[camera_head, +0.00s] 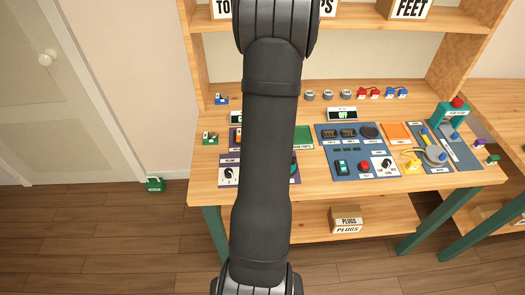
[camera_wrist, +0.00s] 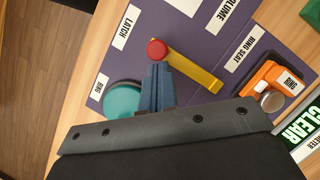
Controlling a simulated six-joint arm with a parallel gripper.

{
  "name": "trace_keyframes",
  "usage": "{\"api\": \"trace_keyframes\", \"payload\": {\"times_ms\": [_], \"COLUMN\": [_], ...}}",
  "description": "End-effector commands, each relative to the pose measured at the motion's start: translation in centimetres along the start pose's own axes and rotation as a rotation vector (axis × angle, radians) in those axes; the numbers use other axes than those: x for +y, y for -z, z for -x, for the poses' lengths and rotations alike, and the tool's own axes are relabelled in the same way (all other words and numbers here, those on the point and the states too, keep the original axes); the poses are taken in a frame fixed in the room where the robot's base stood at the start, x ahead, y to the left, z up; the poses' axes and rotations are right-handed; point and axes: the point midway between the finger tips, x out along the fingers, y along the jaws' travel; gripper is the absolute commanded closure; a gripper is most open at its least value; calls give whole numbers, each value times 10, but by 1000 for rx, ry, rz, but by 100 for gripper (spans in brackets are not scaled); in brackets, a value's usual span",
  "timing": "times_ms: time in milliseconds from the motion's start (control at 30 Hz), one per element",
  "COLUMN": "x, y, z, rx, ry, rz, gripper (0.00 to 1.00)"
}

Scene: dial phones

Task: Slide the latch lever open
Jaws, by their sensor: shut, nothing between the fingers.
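The latch lever (camera_wrist: 195,72) is a yellow bar in the wrist view, running slantwise from a red knob (camera_wrist: 156,50) down to the right. It lies on a purple panel (camera_wrist: 180,33), with a "LATCH" label (camera_wrist: 125,27) to the left of the knob. My gripper (camera_wrist: 157,68) has its blue fingers shut and empty. Its tips are right by the knob's lower side in the picture; I cannot tell whether they touch it. In the head view my arm covers the gripper, the lever and much of the purple panel (camera_head: 229,184).
In the wrist view a teal dome (camera_wrist: 121,100) sits just left of my fingers. An orange ring-seat device (camera_wrist: 272,88) is at right. In the head view, a blue panel (camera_head: 345,160) with switches lies right of my arm on the wooden bench (camera_head: 320,196).

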Motion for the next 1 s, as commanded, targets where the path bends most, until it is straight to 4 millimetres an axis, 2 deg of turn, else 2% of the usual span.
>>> {"api": "trace_keyframes", "payload": {"times_ms": [133,433,567,667,767,800,1000], "x": [12,13,13,13,12,12,12], "y": [-12,-12,-7,6,25,29,27], "z": [-4,-5,-3,2,9,18,66], "rx": [-1,-2,-2,0,2,4,6], "ry": [0,-1,-1,0,2,4,4], "rz": [-1,0,0,-1,-2,-1,1], "gripper": [100,100,100,100,100,100,100]}}
